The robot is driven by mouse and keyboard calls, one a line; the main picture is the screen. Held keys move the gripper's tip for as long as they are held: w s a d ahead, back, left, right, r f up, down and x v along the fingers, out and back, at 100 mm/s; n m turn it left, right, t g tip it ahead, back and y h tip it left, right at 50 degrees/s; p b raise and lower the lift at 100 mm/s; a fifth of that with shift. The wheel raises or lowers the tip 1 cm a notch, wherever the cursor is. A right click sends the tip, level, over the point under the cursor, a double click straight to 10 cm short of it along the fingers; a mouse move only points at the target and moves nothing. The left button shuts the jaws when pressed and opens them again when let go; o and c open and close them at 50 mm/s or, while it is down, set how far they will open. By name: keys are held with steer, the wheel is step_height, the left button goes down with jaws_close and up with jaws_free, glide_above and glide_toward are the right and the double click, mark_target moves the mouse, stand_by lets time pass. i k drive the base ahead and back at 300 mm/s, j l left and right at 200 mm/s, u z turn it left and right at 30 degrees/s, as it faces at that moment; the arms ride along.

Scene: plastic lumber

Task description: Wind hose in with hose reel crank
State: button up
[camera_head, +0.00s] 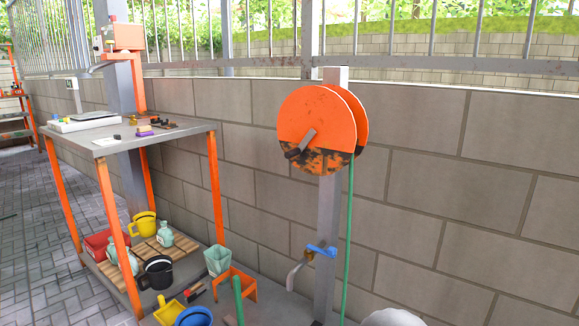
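The hose reel (310,105) is an orange double disc on a grey metal post (329,215) in front of the block wall. Its lower part is dark and worn. A crank (300,143) with a grey arm and a brown grip sits on the near disc face, with the grip end at lower left. A green hose (348,235) hangs straight down from the right side of the reel to the bottom edge of the picture. Its lower end is out of view. My gripper is not in view, and nothing touches the crank.
A blue-handled tap (321,250) is on the post below the reel. An orange-legged workbench (178,138) with small items stands at left, with pots and watering cans on its lower level. A white rounded part (392,318), perhaps mine, shows at bottom right.

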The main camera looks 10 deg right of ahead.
mark_target(298, 151)
steer(key=k+z, duration=0.1)
steer(key=z, duration=0.35)
steer(key=k+z, duration=0.1)
steer(key=z, duration=0.35)
steer(key=k+l+z, duration=0.1)
steer(key=z, duration=0.35)
steer(key=j+z, duration=0.25)
steer(key=j, duration=0.45)
steer(key=j+z, duration=0.25)
steer(key=j, duration=0.5)
steer(key=j+z, duration=0.25)
steer(key=j, duration=0.45)
steer(key=k+j, duration=0.1)
steer(key=j, duration=0.8)
steer(key=k+j, duration=0.15)
steer(key=j, duration=0.75)
steer(key=k, duration=0.05)
